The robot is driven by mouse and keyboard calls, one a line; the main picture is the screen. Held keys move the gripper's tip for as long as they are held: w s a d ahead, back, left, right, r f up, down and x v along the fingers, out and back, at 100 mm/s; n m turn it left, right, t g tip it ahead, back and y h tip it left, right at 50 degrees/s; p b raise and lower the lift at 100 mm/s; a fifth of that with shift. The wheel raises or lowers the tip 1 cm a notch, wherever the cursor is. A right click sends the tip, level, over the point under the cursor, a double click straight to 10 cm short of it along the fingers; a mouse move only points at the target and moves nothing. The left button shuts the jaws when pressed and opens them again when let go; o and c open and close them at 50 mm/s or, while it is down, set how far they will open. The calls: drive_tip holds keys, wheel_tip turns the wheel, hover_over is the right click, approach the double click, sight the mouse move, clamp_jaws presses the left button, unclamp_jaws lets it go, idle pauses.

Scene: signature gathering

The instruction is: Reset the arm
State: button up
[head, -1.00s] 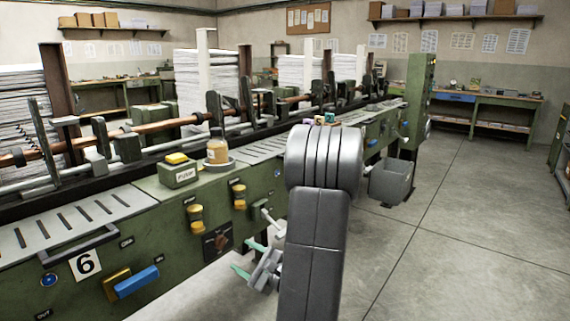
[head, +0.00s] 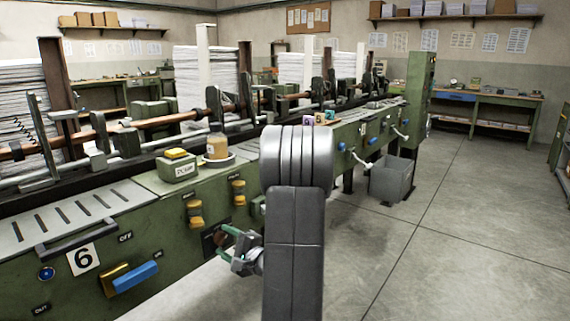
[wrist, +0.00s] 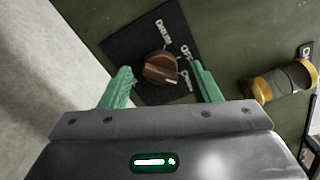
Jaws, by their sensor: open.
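My gripper (head: 226,236) is open, with green fingers, at the front panel of the green machine (head: 160,240). In the wrist view my gripper (wrist: 161,74) has its two fingers spread apart. A brown rotary knob (wrist: 160,68) on a black labelled plate (wrist: 128,44) shows between the fingertips. The fingers do not visibly touch the knob; how far it is from them is hard to tell. In the head view the gripper partly covers the dark plate (head: 209,241).
Yellow knobs (head: 195,213) and a blue handle (head: 136,281) stick out of the panel. A grey bin (head: 391,180) stands on the floor. The floor at right is clear.

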drive_tip(key=n+p, duration=0.1)
drive_tip(key=n, duration=0.3)
drive_tip(key=v, duration=0.7)
drive_tip(key=shift+s+d+n, duration=0.2)
drive_tip(key=shift+d+n, duration=0.05)
drive_tip(key=shift+n, duration=0.05)
